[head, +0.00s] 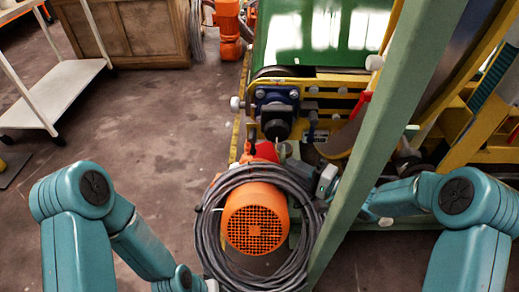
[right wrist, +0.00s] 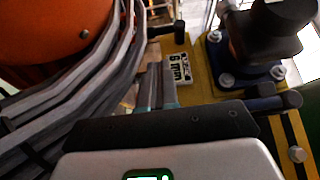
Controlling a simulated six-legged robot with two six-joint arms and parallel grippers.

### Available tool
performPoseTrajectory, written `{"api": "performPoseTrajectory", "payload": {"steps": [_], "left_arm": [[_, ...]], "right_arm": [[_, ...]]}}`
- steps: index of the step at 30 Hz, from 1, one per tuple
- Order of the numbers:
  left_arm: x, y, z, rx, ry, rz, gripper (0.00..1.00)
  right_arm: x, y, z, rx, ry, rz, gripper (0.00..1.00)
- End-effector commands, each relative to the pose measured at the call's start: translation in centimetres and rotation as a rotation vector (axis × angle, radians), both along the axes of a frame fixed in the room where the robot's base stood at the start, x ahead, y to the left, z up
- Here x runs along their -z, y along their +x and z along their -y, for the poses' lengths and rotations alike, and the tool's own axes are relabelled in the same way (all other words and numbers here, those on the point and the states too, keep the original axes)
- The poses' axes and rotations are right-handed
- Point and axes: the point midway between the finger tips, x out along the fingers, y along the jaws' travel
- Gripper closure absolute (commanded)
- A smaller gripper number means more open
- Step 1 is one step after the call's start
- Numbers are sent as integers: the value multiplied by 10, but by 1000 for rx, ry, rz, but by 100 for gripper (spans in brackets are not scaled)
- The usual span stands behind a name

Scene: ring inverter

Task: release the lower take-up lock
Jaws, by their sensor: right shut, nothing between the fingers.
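My right gripper (head: 284,152) reaches in from the right, between the coiled cable and the yellow conveyor frame. In the right wrist view its narrow fingers (right wrist: 157,84) are shut and empty, pointing at the yellow plate with the "6 mm" label (right wrist: 181,68). A dark handle (right wrist: 166,30) sticks out just beyond the fingertips, apart from them as far as I can tell. Another dark handle (right wrist: 272,104) lies to the right, below the blue bearing housing (right wrist: 262,73). I cannot tell which is the lower lock.
An orange motor (head: 256,217) ringed by a grey cable coil (head: 212,228) stands close left of the right gripper. A green post (head: 385,120) slants across the right forearm's path. The green belt (head: 310,35) runs behind.

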Motion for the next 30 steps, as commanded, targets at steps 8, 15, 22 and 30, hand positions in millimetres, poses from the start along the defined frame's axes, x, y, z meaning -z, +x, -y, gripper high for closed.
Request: {"api": "performPoseTrajectory", "payload": {"steps": [8, 15, 22, 30], "left_arm": [[0, 0, 0, 0, 0, 0, 57], [11, 2, -2, -6, 2, 3, 57], [24, 5, -5, -19, 4, 8, 57], [30, 6, -6, -26, 4, 11, 57]], "right_arm": [[0, 0, 3, 2, 0, 0, 100], [3, 15, -22, -4, -1, 3, 100], [3, 40, -61, -5, 0, 2, 100], [1, 56, -85, -3, -1, 1, 100]]}}
